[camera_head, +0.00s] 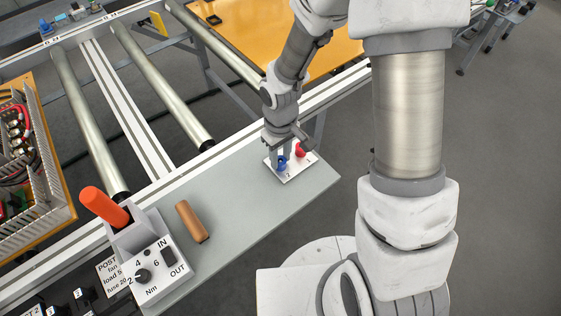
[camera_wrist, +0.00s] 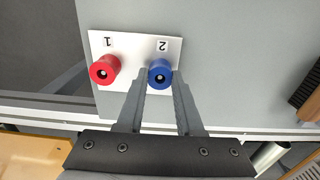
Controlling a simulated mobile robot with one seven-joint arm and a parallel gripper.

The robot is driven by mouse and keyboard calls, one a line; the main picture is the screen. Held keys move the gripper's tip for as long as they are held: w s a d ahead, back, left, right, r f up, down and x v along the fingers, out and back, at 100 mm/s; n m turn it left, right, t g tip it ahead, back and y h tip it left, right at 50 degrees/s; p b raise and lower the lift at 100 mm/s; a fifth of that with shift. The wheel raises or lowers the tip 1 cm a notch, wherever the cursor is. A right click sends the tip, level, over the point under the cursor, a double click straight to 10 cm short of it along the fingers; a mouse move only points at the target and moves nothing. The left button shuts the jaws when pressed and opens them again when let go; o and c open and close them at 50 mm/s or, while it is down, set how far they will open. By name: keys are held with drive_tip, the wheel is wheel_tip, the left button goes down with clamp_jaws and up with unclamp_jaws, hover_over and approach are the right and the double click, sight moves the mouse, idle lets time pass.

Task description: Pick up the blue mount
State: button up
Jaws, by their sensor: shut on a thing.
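The blue mount (camera_wrist: 160,73) is a short round piece with a pale centre hole, on a white plate (camera_wrist: 127,43) at the number 2. In the head view the blue mount (camera_head: 282,163) is partly hidden by my gripper. My gripper (camera_wrist: 160,80) has one finger on each side of the blue mount and is shut on it. In the head view my gripper (camera_head: 280,152) points down at the plate. The mount appears to be still at the plate; I cannot tell whether it is lifted.
A red mount (camera_wrist: 105,70) stands beside the blue one, at number 1. The plate lies on a grey shelf (camera_head: 240,205) with a brown block (camera_head: 191,222). A control box (camera_head: 155,270) with an orange handle (camera_head: 104,206) stands at the left. Metal rollers (camera_head: 160,85) lie behind.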

sight(280, 160)
clamp_jaws()
drive_tip(key=shift+r, duration=0.7)
wheel_tip(280, 160, up, 3)
drive_tip(key=shift+w+f+p, duration=0.1)
drive_tip(key=shift+p, duration=0.55)
drive_tip(key=s+d+r+p, duration=0.2)
drive_tip(key=s+d+r, duration=0.4)
drive_tip(key=s, duration=0.3)
drive_tip(key=shift+s+d+r+p, duration=0.3)
drive_tip(key=shift+d+r, duration=0.1)
drive_tip(key=shift+d, duration=0.15)
drive_tip(key=shift+r, duration=0.1)
